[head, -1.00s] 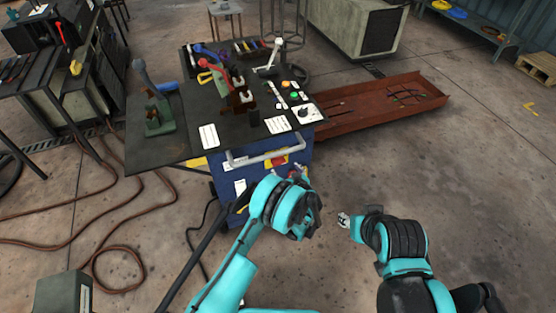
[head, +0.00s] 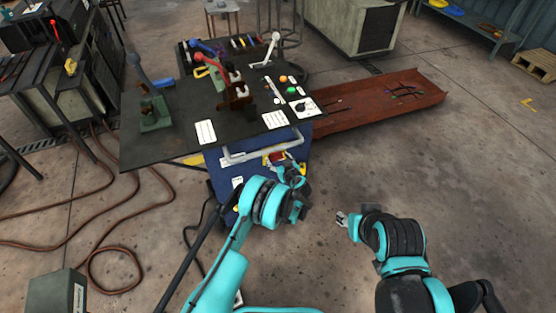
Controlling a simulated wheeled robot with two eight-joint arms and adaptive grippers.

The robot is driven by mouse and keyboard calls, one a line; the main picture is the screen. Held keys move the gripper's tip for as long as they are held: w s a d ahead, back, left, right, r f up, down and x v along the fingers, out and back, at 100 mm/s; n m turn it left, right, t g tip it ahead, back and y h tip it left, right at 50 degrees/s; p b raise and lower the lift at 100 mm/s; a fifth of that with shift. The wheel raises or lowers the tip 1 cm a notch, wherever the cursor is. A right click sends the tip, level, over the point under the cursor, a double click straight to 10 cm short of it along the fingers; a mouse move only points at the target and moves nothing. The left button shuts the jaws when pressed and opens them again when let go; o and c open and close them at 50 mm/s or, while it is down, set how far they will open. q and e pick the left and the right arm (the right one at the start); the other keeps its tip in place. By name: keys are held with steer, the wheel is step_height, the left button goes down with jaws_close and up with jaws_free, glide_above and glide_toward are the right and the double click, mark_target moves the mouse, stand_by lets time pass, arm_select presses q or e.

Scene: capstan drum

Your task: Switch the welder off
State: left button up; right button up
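A blue cabinet (head: 228,170) stands under a dark worktop, with a grey bar handle across its upper front. A yellow plate with a red part, looking like a switch (head: 276,157), sits on its front below the handle. I cannot tell which way the switch is turned. My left gripper (head: 293,170) is at the cabinet's front, just below and right of the switch, partly over its lower edge; contact is unclear. Its fingers are too small to read. My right gripper (head: 343,219) hangs over bare floor to the right, away from the cabinet, its finger state unclear.
A rust-red tray (head: 370,112) lies behind right. Brown hoses (head: 98,225) loop on the floor at left.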

arm_select(q)
steer(key=c, duration=0.6)
steer(key=shift+s+a+n+t+h, duration=0.1)
steer(key=shift+a+n+t+h, duration=0.15)
steer(key=shift+n+t+h, duration=0.65)
steer(key=shift+a+f+n+h, duration=0.15)
steer(key=shift+n+h, duration=0.35)
steer(key=shift+n, duration=0.9)
steer(key=o, duration=1.1)
steer(key=shift+o, duration=0.2)
